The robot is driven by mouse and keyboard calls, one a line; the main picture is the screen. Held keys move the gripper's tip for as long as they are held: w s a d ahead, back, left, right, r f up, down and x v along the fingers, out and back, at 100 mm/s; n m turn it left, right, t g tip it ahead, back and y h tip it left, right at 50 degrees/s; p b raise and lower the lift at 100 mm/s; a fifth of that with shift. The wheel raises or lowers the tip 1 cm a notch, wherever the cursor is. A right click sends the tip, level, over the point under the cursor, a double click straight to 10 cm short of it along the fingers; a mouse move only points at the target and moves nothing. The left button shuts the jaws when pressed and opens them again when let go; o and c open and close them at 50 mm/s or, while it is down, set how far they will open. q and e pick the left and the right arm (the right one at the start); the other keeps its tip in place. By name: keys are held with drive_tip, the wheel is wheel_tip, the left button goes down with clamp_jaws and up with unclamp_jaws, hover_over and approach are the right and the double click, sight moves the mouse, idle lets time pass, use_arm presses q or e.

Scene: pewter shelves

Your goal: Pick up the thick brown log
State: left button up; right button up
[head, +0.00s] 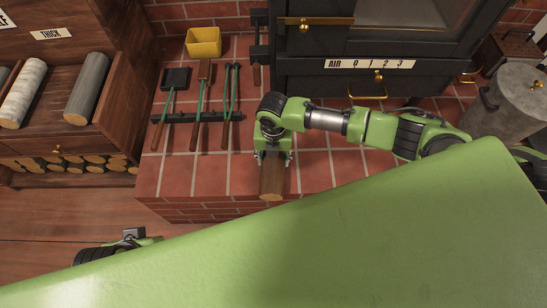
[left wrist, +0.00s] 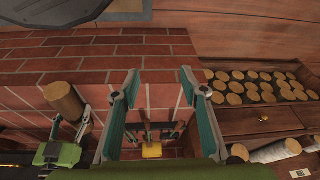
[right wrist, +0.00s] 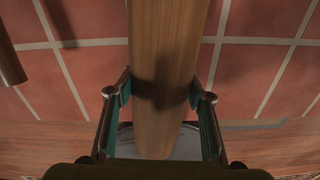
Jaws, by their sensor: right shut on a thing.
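The thick brown log (head: 272,181) is at the front edge of the brick hearth, pointing toward me. My right gripper (head: 273,157) is shut around it from above. In the right wrist view the log (right wrist: 166,50) runs between the two fingers of the right gripper (right wrist: 160,95). The left wrist view also shows the log's end (left wrist: 64,101). I cannot tell whether the log touches the bricks. My left gripper (left wrist: 160,82) is open and empty in front of the hearth. Only part of it shows low in the head view.
The brick hearth (head: 205,180) holds a rack of fire tools (head: 199,117) and a yellow bin (head: 203,42). A black stove (head: 440,75) stands behind. At left, a wooden shelf holds a grey log (head: 87,88) and a pale log (head: 23,92) under a THICK label (head: 51,34). A grey canister (head: 515,98) is at right.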

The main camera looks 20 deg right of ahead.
drive_tip(key=shift+r, duration=0.1)
drive_tip(key=shift+w+r, duration=0.1)
drive_tip(key=shift+r, duration=0.4)
wheel_tip(320, 180, up, 2)
drive_tip(key=shift+r+p, duration=0.2)
drive_tip(key=shift+p, duration=0.45)
use_arm(q)
wheel_tip(320, 180, down, 16)
drive_tip(key=g+p, duration=0.1)
drive_tip(key=p, duration=0.3)
drive_tip(key=shift+d+f, duration=0.15)
use_arm(e)
drive_tip(key=s+d+r, duration=0.8)
drive_tip(key=d+r, duration=0.1)
drive_tip(key=d, duration=0.2)
drive_tip(key=shift+d+r, duration=0.25)
